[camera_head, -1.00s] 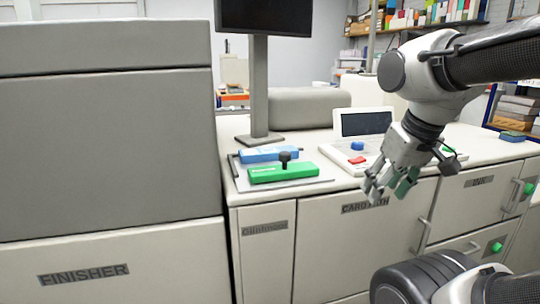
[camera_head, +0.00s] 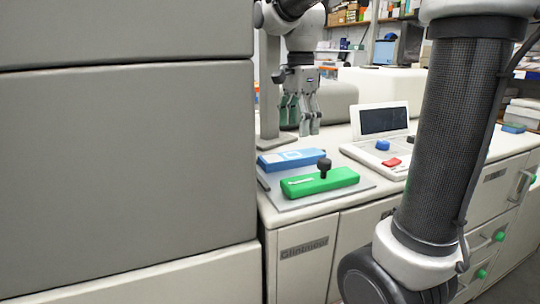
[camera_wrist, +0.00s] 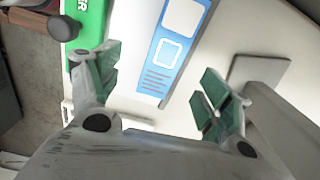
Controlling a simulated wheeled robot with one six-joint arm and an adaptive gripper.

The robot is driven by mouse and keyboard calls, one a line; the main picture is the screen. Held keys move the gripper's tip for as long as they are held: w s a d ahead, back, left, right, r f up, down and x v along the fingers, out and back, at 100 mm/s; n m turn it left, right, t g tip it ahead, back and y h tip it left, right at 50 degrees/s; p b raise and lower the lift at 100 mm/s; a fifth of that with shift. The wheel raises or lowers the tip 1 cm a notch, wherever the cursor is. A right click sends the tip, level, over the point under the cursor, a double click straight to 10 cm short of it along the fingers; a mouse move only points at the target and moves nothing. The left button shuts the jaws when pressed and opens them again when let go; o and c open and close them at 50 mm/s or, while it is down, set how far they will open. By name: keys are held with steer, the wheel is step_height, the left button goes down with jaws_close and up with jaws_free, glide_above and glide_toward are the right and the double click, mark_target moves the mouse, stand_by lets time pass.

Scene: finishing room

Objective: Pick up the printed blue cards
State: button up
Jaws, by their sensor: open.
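The printed blue cards (camera_head: 291,158) lie as a flat blue stack with a white printed patch on a grey plate (camera_head: 350,190) on the counter. In the wrist view the blue cards (camera_wrist: 166,60) show white squares and red text lines. My gripper (camera_head: 301,127) is open and empty, pointing down above the cards, apart from them. In the wrist view, the blue end lies between the two finger pairs of my gripper (camera_wrist: 158,86), a little beyond the tips. The height gap is hard to tell.
A green block (camera_head: 325,181) with a black knob lies just in front of the cards. A grey monitor stand (camera_head: 270,95) rises close behind. A white console (camera_head: 385,150) with blue and red buttons stands to the right. A large grey cabinet (camera_head: 125,150) fills the left.

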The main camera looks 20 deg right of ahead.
mark_target(293, 155)
steer(key=shift+w+a+f+m, duration=0.1)
steer(key=shift+w+a+m, duration=0.25)
steer(key=shift+w, duration=0.2)
steer(key=shift+w+f, duration=0.1)
steer(key=shift+f, duration=0.3)
step_height(293, 155, down, 7)
steer(key=shift+d+r, duration=0.1)
steer(key=c, duration=1.4)
